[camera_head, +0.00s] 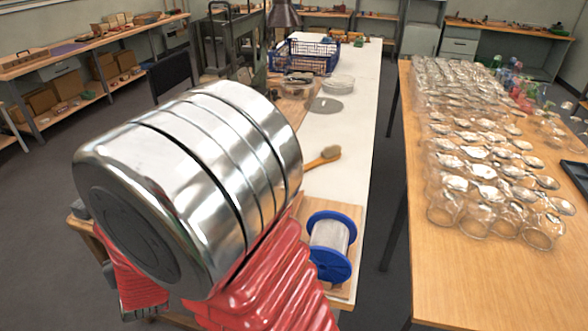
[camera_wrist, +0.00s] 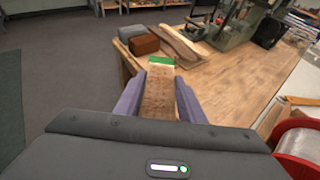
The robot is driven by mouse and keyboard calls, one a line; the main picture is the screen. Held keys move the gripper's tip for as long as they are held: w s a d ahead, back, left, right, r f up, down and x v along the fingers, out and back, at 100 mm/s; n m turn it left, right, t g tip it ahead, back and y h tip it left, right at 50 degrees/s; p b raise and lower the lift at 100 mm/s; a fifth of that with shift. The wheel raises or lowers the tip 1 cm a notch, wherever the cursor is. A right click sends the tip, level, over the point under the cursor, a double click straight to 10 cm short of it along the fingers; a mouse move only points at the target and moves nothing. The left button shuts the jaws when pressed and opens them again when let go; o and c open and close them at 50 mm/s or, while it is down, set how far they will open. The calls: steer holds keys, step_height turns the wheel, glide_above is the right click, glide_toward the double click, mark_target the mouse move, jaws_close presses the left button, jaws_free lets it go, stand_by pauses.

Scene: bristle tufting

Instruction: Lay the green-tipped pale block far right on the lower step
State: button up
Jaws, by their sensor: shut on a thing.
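In the wrist view, the green-tipped block (camera_wrist: 160,98) is a tan wooden piece with a bright green far end. My gripper (camera_wrist: 161,85) is shut on it, with one purple-grey finger along each side. The block points away from me, over the near-left part of a wooden bench top (camera_wrist: 222,85). I cannot tell whether it touches the bench. In the head view, my arm hides the gripper and the block. I cannot make out a lower step in either view.
A reddish-brown block (camera_wrist: 144,45), a grey block (camera_wrist: 133,32) and curved wooden pieces (camera_wrist: 180,42) lie beyond the block. A green machine (camera_wrist: 232,22) stands behind. A blue-flanged spool (camera_head: 331,246) and brush (camera_head: 323,157) sit right. Glass jars (camera_head: 485,185) crowd the right table.

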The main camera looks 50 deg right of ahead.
steer(key=shift+d, duration=0.15)
steer(key=shift+d, duration=0.1)
steer(key=w+d+f+m+g+h, duration=0.1)
steer(key=w+d+m+g+h, duration=0.25)
steer(key=d, duration=1.55)
steer(key=w+d+m+g+h, duration=0.2)
steer(key=w+d+m+h, duration=0.2)
steer(key=d, duration=1.5)
steer(key=s+d+f+m+g, duration=0.1)
steer(key=s+d+m+g, duration=0.1)
steer(key=s+d, duration=0.4)
steer(key=s+d+f+m+g+h, duration=0.1)
steer(key=s+d, duration=0.5)
steer(key=d, duration=1.1)
steer(key=s+d+f+m+g+h, duration=0.1)
steer(key=s+d+m+g, duration=0.3)
steer(key=d, duration=0.7)
steer(key=shift+s+d+f, duration=0.3)
steer(key=shift+s+f, duration=0.45)
steer(key=shift+s, duration=0.35)
steer(key=shift+h, duration=0.25)
steer(key=shift+f, duration=3.1)
